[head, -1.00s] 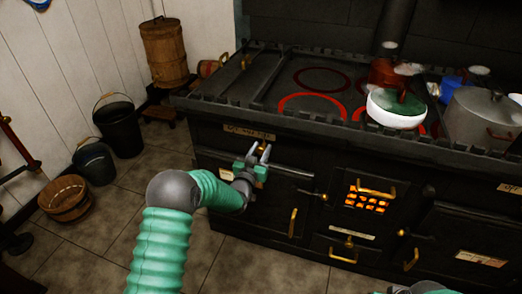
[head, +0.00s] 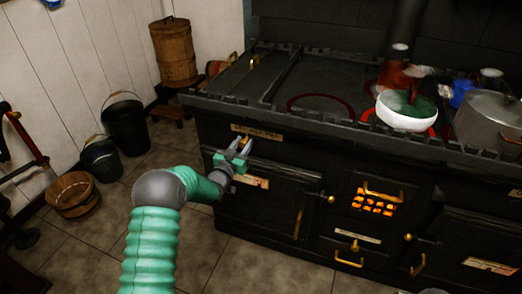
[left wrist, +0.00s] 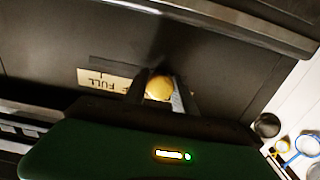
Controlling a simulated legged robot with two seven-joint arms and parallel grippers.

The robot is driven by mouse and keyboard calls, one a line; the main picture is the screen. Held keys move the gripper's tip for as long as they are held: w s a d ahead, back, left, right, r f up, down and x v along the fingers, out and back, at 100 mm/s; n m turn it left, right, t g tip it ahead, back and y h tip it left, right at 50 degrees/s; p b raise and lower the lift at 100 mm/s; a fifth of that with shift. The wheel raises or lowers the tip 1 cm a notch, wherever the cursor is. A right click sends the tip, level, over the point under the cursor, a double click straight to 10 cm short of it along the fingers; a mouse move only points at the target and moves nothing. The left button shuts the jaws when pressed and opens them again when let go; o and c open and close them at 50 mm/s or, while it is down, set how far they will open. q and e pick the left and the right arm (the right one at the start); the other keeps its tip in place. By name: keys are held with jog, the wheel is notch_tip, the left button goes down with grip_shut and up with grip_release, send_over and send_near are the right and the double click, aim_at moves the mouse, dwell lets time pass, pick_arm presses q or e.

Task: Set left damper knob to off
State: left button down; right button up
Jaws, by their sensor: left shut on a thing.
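The left damper knob (head: 246,141) is a small brass knob on the black stove's upper front, near the left corner. My left gripper (head: 241,147) is shut on it, with grey fingers on either side. In the left wrist view, the round brass knob (left wrist: 159,88) sits between the dark fingers of my left gripper (left wrist: 166,95). A pale label plate (head: 257,131) is just above the knob in the head view. In the left wrist view the label (left wrist: 108,80) reads FULL beside the knob; the rest is partly hidden. My right gripper is not in view.
The stove top (head: 275,100) has glowing red rings, a white-and-green pot (head: 405,112) and a large grey pot (head: 485,122). Oven doors with brass handles are below. Dark buckets (head: 126,125) and a wooden tub (head: 74,195) stand on the floor at left.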

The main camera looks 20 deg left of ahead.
pick_arm(q)
jog(key=a, duration=0.3)
jog(key=shift+r, duration=0.2)
jog(key=c, duration=1.3)
grip_release()
jog(key=shift+a, duration=0.1)
jog(key=shift+o, duration=1.2)
jog(key=shift+a+f, duration=0.1)
jog(key=shift+f, duration=0.05)
jog(key=s+p, duration=0.3)
jog(key=s, duration=1.3)
jog(key=shift+s+a, duration=0.3)
jog(key=shift+s, duration=0.1)
